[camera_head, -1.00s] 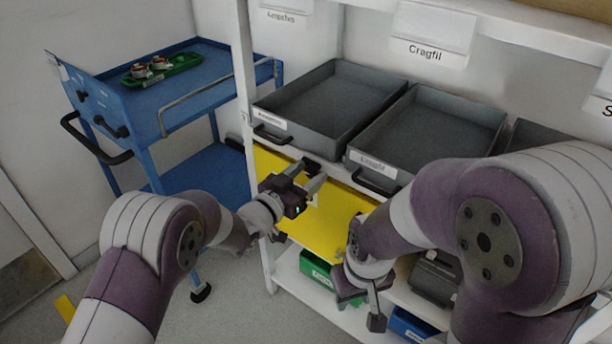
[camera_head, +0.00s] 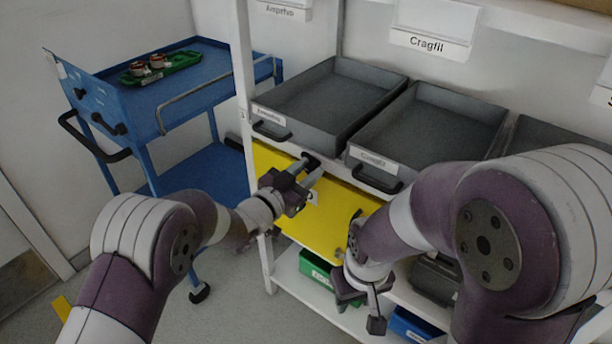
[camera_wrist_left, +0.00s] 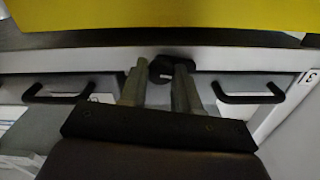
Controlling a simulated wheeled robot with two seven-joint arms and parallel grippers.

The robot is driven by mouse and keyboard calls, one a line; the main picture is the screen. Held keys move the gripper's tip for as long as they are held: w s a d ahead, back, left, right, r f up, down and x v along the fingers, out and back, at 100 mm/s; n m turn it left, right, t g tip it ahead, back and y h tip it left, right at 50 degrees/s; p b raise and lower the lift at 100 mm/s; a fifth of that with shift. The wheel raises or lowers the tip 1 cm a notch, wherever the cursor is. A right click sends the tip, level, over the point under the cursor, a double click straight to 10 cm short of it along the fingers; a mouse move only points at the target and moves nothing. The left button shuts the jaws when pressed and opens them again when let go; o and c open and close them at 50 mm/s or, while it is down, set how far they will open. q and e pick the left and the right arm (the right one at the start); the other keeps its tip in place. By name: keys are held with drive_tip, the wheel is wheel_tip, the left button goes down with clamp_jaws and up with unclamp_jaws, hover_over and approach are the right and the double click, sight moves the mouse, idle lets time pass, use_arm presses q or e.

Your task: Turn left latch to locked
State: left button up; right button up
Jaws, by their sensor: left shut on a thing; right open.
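The left latch (camera_wrist_left: 161,69) is a dark knob on the pale rail above the yellow panel (camera_wrist_left: 160,14). In the head view the latch (camera_head: 311,160) shows just beyond my left gripper (camera_head: 313,171). In the left wrist view my left gripper (camera_wrist_left: 160,88) has its two grey fingers on either side of the latch, shut on it. The fingers and the wrist hide part of the latch, and its turn angle is hard to tell. My right gripper (camera_head: 360,308) is open and empty, low in front of the yellow panel (camera_head: 332,228).
Grey trays, one on the left (camera_head: 318,98) and one in the middle (camera_head: 425,135), sit above the panel with black handles facing me. A blue cart (camera_head: 205,85) carrying a green tray (camera_head: 185,64) stands at the left. A green bin (camera_head: 318,272) is on the low shelf.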

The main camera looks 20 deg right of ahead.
use_arm(q)
drive_tip(key=m+b, duration=0.3)
drive_tip(key=shift+f+m, duration=0.3)
drive_tip(key=shift+s+m+b, duration=0.1)
drive_tip(key=shift+m+b, duration=6)
drive_tip(key=shift+b, duration=0.2)
drive_tip(key=o, duration=1)
drive_tip(key=shift+r, duration=0.1)
drive_tip(key=shift+o, duration=0.2)
drive_tip(key=p+v, duration=0.2)
drive_tip(key=v, duration=1)
drive_tip(key=shift+s+a, duration=0.2)
drive_tip(key=shift+s, duration=0.1)
